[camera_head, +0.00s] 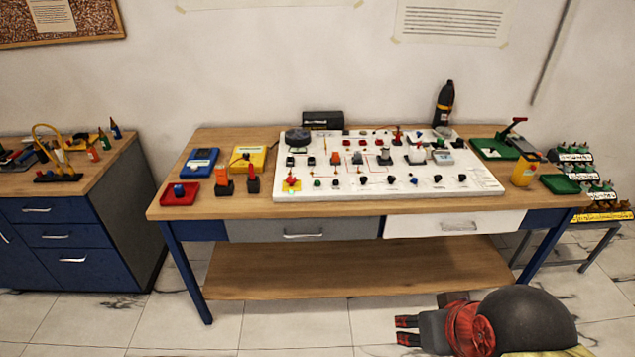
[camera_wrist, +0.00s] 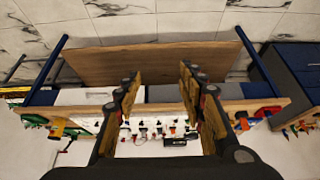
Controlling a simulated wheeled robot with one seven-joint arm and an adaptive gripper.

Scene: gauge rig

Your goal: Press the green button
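A white panel board (camera_head: 395,188) with many small knobs, switches and buttons lies on the wooden table. A small green knob, which looks like the green button (camera_head: 317,183), is near its front left edge, right of a red knob on a yellow base (camera_head: 291,182). My gripper (camera_head: 405,330) is low in front of the table, well apart from the panel. In the wrist view, my gripper (camera_wrist: 158,80) is open and empty, its two fingers wide apart. The panel appears upside down there, partly hidden by the fingers, and I cannot pick out the green button in that view.
The table (camera_head: 220,211) has drawers (camera_head: 303,230) and a lower shelf (camera_head: 350,270). A blue multimeter (camera_head: 200,162), red tray (camera_head: 180,194) and yellow meter (camera_head: 249,158) stand left of the panel. A yellow container (camera_head: 525,170) and green trays (camera_head: 560,184) are at right. Floor in front is clear.

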